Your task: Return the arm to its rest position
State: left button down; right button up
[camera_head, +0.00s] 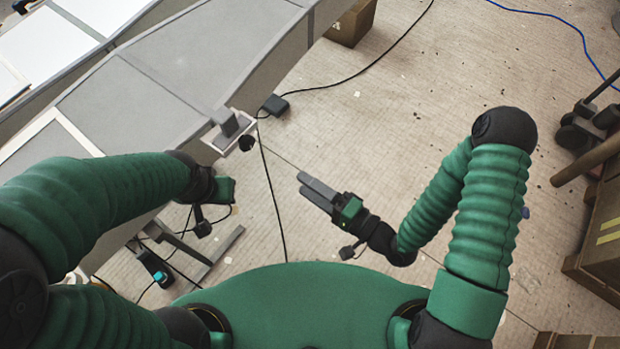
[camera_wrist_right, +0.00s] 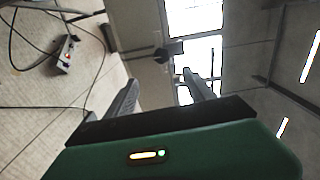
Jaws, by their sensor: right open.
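My right gripper (camera_head: 303,184) is open and empty, held over bare floor in the middle of the head view, apart from the grey bench. Its two grey fingers point up and left. In the right wrist view the two fingers of my right gripper (camera_wrist_right: 158,86) stand apart with nothing between them. My right arm (camera_head: 485,210) bends out to the right at the elbow. My left gripper (camera_head: 224,190) shows as a green and black body near the bench edge; its fingers cannot be made out.
A long grey bench (camera_head: 140,100) runs along the left, with a small grey fixture (camera_head: 230,123) at its edge. Black cables and a power strip (camera_head: 155,267) lie on the floor.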

dwell(0.4)
jog(key=w+d+f+n+g+h, duration=0.2)
jog(key=d+f+n+h, duration=0.25)
jog(key=d, duration=0.25)
jog(key=w+d+f+n+g+h, duration=0.2)
jog(key=w+d+f+n+h, duration=0.1)
jog(key=d+h, duration=0.3)
jog(key=s+d+r+g+h, duration=0.3)
jog(key=s+d+r, duration=0.3)
jog(key=s+r, duration=0.2)
jog(key=shift+r+g+h, duration=0.35)
jog(key=shift+r+g, duration=0.15)
jog(key=shift+g, duration=0.2)
